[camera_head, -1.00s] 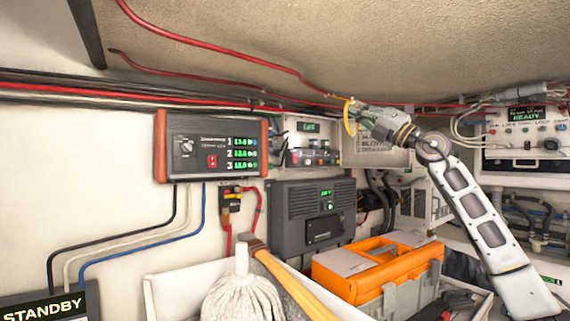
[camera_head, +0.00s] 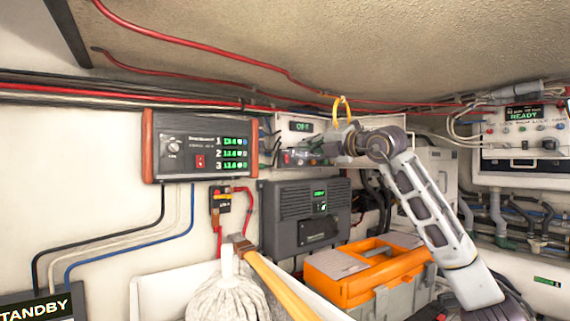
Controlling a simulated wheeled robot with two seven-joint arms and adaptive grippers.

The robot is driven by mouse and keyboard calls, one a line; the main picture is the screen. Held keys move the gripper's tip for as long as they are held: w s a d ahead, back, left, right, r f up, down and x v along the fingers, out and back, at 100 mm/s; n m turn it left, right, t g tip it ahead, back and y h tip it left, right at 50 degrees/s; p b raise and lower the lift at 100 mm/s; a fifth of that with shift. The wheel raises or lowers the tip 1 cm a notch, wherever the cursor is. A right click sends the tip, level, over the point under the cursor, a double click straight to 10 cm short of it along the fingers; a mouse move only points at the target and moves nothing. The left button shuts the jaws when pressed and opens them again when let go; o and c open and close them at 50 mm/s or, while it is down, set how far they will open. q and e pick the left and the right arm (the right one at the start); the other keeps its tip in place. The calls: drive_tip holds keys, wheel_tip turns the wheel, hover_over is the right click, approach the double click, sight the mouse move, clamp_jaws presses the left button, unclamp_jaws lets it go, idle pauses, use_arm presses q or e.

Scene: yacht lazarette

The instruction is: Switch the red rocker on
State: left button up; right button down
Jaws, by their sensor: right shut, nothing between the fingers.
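A red rocker (camera_head: 200,161) sits on the dark wall unit (camera_head: 165,146) with wooden-red ends, left of centre; its position is too small to read. Beside it are a round knob (camera_head: 173,147) and three green number readouts. To the right, a grey panel (camera_head: 277,128) has a small display (camera_head: 299,127) that seems to read OFF and a row of small coloured controls, with a red one (camera_head: 287,158) at its left end. My right gripper (camera_head: 328,149) is shut and empty, in front of this row's right part, hiding some controls. My left gripper is out of view.
A yellow loop (camera_head: 341,110) hangs from the red cable above my right gripper. Below are a dark grey box (camera_head: 285,210), an orange toolbox (camera_head: 350,285) and a mop (camera_head: 226,298). Cables line the wall and ceiling. Space before the left wall unit is clear.

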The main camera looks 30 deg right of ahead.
drive_tip(key=f+m, duration=0.1)
drive_tip(key=m, duration=0.1)
drive_tip(key=d+f+m+g+h, duration=0.1)
drive_tip(key=m, duration=0.1)
drive_tip(key=d+f+m+h, duration=0.1)
drive_tip(key=m, duration=0.1)
drive_tip(key=shift+d+f+m+g, duration=0.2)
drive_tip(key=shift+f+m+g, duration=0.1)
drive_tip(key=shift+f, duration=0.05)
drive_tip(key=shift+w, duration=0.15)
drive_tip(key=p, duration=0.4)
approach(282, 163)
drive_tip(key=w, duration=0.3)
drive_tip(key=shift+w+a+f+p, duration=0.15)
drive_tip(key=shift+w+p, duration=0.2)
drive_tip(key=shift+w, duration=0.4)
drive_tip(key=shift+w+a+f+p, duration=0.2)
drive_tip(key=shift+w+p, duration=0.15)
drive_tip(key=shift+w, duration=0.4)
